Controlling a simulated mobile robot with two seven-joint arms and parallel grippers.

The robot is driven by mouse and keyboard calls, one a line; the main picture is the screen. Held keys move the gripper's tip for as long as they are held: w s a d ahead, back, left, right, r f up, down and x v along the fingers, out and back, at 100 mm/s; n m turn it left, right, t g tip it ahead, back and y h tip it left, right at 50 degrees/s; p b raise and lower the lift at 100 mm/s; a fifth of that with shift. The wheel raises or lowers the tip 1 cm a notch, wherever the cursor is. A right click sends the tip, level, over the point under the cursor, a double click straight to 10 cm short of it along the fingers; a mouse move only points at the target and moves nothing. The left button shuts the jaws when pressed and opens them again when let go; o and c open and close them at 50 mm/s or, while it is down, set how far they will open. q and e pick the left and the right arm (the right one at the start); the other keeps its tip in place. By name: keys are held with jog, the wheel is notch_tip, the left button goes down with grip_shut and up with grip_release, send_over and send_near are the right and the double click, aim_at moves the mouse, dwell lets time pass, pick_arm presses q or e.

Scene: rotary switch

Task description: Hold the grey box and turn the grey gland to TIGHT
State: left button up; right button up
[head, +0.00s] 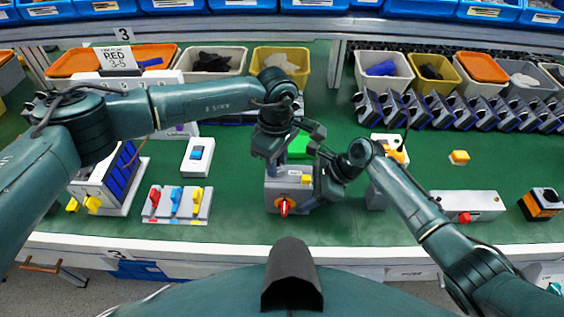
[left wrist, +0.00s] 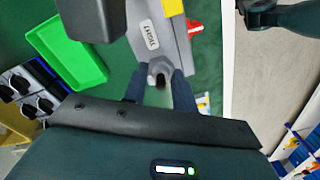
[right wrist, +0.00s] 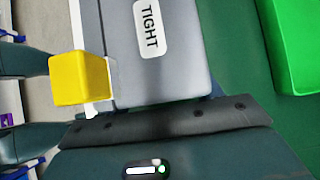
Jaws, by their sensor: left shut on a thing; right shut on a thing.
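The grey box (head: 275,190) stands on the green bench top near its front edge, with a red rotary knob (head: 284,206) on its front and a yellow block (head: 306,179) on top. A TIGHT label (right wrist: 150,28) shows on the box in the right wrist view. My left gripper (head: 277,166) comes from above behind the box and is shut on the grey gland (left wrist: 158,70), whose dark opening shows between the fingers. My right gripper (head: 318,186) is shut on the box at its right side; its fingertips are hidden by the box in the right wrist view.
A green tray (left wrist: 66,48) lies behind the box. A panel with several coloured levers (head: 176,203) is to the left, and a grey box with a red button (head: 468,206) is to the right. Bins (head: 215,62) line the back. Bench is clear between the box and the lever panel.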

pick_arm(q)
jog(key=m, duration=0.5)
jog(key=shift+w+d+m, duration=0.15)
jog(key=shift+w+m, duration=0.1)
jog(key=shift+m, duration=0.05)
grip_shut()
jog(key=m, duration=0.4)
jog(key=shift+m, duration=0.3)
jog(key=o, duration=1)
grip_release()
jog(key=shift+m, duration=0.3)
jog(key=shift+o, duration=0.2)
jog(key=shift+s, duration=0.1)
jog(key=shift+r, duration=2.75)
jog(key=shift+r, duration=0.1)
jog(key=shift+c, duration=0.2)
